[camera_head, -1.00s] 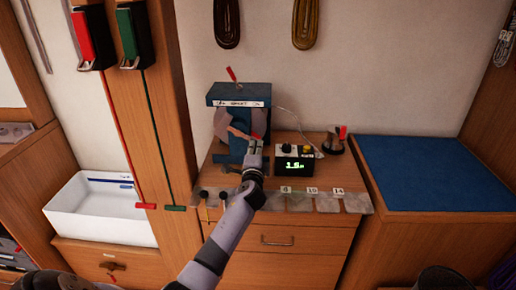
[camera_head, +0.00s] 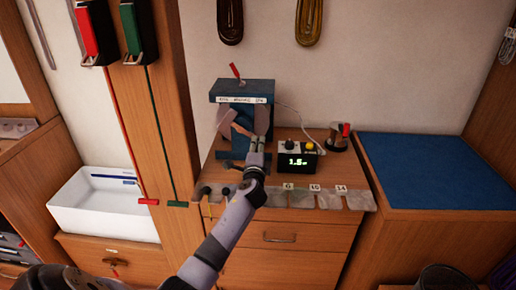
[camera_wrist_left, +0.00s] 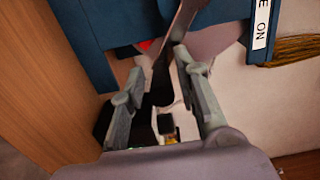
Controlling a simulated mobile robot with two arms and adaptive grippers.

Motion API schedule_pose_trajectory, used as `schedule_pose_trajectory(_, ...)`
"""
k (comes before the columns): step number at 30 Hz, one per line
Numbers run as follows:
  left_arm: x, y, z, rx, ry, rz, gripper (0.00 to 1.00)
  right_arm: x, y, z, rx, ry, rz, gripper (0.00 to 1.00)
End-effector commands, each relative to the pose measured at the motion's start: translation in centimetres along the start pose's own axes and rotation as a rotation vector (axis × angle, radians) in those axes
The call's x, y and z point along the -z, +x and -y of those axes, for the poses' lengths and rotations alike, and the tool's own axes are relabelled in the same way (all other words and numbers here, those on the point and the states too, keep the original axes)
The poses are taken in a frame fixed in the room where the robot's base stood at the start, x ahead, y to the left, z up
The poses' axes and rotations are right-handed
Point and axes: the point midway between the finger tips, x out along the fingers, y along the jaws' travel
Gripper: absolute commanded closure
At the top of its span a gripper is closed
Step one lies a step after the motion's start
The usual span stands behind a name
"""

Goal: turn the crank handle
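The blue winding machine (camera_head: 258,88) stands on the wooden cabinet, with a labelled top and a red-tipped lever (camera_head: 236,71). A pinkish-grey crank arm (camera_head: 241,130) shows on its front, partly hidden by my gripper. In the left wrist view, a grey bar (camera_wrist_left: 182,22) runs down to a black grip (camera_wrist_left: 162,82), which looks like the crank handle. My left gripper (camera_head: 257,142) is in front of the machine. In the left wrist view its fingers (camera_wrist_left: 158,68) are apart, on either side of the black grip; I cannot tell whether they touch it. My right gripper is not in view.
A white tray (camera_head: 98,215) is at the left. A blue mat (camera_head: 430,172) lies clear at the right. Wires hang nearby.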

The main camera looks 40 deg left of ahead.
Motion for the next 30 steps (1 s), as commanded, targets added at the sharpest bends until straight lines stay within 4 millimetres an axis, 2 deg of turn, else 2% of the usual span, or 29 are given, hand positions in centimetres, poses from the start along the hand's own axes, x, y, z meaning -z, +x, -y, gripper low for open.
schedule_pose_trajectory(10, 0.0, 0.0, 0.1, 0.002, 0.000, 0.000, 0.64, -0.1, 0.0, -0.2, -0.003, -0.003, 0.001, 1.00)
schedule_pose_trajectory(14, 0.0, -0.7, 0.1, 0.002, 0.000, -0.001, 0.64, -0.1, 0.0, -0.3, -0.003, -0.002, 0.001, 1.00)
schedule_pose_trajectory(17, 0.1, -2.1, 0.0, 0.002, -0.001, -0.002, 0.64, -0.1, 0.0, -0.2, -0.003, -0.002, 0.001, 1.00)
schedule_pose_trajectory(27, 0.0, -9.0, 0.0, 0.000, -0.002, -0.001, 0.64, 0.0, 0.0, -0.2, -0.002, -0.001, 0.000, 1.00)
schedule_pose_trajectory(30, 0.0, -10.5, -0.1, 0.000, 0.000, -0.001, 0.64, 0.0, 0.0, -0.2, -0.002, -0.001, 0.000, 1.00)
